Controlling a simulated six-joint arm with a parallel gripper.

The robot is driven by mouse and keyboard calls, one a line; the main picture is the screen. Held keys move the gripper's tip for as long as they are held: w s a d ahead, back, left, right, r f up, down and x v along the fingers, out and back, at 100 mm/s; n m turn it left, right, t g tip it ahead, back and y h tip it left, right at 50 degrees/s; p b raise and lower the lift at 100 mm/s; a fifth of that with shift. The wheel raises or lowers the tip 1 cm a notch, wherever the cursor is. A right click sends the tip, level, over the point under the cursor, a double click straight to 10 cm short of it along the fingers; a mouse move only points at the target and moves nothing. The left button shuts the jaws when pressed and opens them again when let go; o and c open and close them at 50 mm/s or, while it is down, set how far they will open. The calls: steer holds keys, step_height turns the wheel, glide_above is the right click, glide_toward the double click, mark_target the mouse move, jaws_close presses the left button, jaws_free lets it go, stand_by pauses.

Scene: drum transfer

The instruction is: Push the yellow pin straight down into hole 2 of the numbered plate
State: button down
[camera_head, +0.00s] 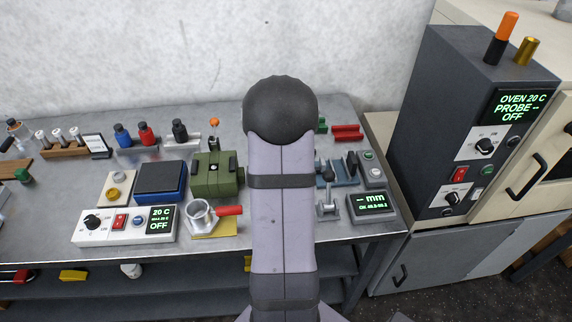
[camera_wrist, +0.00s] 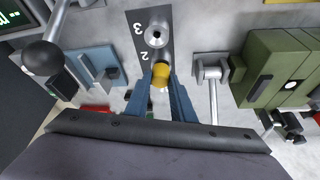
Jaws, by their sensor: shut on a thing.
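In the wrist view the numbered plate (camera_wrist: 168,17) is a dark grey strip with the white figures 3 and 2. A metal post with a round top (camera_wrist: 153,29) stands on it by the 3. My gripper (camera_wrist: 161,84) has two blue fingers, shut on the yellow pin (camera_wrist: 161,73). The pin is beside the figure 2, over the plate's near part. Hole 2 is hidden, so I cannot tell whether the pin's lower end is in it or above it. In the head view my arm hides the plate, pin and gripper.
A metal lever fixture (camera_wrist: 211,72) stands right of my fingers, with a green box (camera_wrist: 285,70) beyond it. A blue fixture (camera_wrist: 92,62) and a black-knobbed lever (camera_wrist: 42,55) are at the left. In the head view the bench (camera_head: 70,240) also bears a mm readout (camera_head: 373,203).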

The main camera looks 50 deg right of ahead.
steer(key=shift+f, duration=0.2)
steer(key=c, duration=0.9)
jaws_free()
steer(key=shift+r, duration=0.15)
steer(key=shift+r+p, duration=2.85)
steer(key=shift+r, duration=0.8)
